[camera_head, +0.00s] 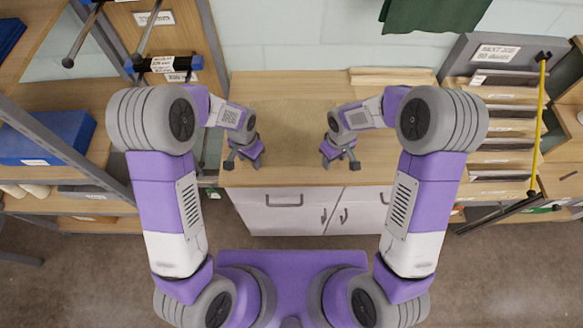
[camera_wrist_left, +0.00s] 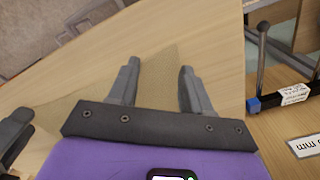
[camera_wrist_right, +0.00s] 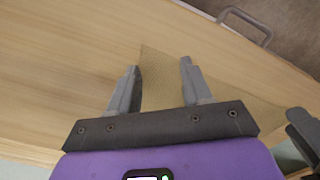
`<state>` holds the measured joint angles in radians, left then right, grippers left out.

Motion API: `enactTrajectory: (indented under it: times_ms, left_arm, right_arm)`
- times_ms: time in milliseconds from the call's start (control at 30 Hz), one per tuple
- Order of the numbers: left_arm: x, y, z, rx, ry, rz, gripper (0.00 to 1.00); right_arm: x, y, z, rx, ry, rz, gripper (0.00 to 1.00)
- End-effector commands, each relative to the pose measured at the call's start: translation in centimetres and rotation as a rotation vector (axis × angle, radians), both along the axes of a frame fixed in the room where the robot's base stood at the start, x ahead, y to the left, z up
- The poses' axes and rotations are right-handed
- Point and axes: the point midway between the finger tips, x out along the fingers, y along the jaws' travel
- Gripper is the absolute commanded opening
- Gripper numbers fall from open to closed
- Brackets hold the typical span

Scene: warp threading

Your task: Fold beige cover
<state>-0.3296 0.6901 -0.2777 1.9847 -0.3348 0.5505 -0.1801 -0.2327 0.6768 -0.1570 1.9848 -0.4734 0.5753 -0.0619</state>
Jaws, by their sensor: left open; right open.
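The beige cover (camera_head: 292,125) lies flat on the wooden table (camera_head: 380,170), and its colour is close to the wood. My left gripper (camera_head: 243,163) is open over the cover's left part near the front. In the left wrist view, the cover (camera_wrist_left: 155,85) shows between its spread fingers. My right gripper (camera_head: 341,163) is open over the cover's right part near the front. In the right wrist view, the cover (camera_wrist_right: 163,78) shows between its fingers, with an edge close by. Neither gripper holds cloth. The grippers hide parts of the cover's side edges.
White cabinet doors (camera_head: 290,212) are below the table's front edge. A slotted rack with boards (camera_head: 505,145) stands at the right, and a shelf with a blue box (camera_head: 45,145) at the left. A light wooden strip (camera_head: 390,76) lies at the table's back. A green cloth (camera_head: 430,15) hangs above.

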Motion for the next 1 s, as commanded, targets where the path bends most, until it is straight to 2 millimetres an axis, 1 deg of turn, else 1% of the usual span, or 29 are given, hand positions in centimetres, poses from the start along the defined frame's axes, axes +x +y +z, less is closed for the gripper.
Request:
enactTrajectory:
  times_ms: [100, 367, 500, 567, 1000]
  left_arm:
    - [-0.02, 0.01, -0.38, 0.0, 0.0, 0.0, 0.49]
    - [0.0, 0.01, -0.4, 0.0, 0.0, 0.001, 0.49]
    - [-0.02, 0.01, -0.83, 0.0, 0.0, 0.001, 0.49]
    - [-0.02, 0.01, -0.72, 0.0, 0.0, 0.001, 0.45]
    - [-0.04, 0.04, -0.72, 0.001, 0.001, 0.001, 0.11]
  right_arm:
    - [-0.01, -0.01, -0.39, 0.0, 0.0, -0.001, 0.49]
    - [-0.01, -0.02, -0.42, 0.0, 0.0, -0.001, 0.49]
    - [-0.01, -0.01, -0.83, 0.0, 0.0, -0.001, 0.49]
    - [-0.02, -0.01, -0.73, 0.0, 0.0, -0.001, 0.45]
    - [-0.06, -0.05, -0.75, 0.0, 0.002, -0.001, 0.11]
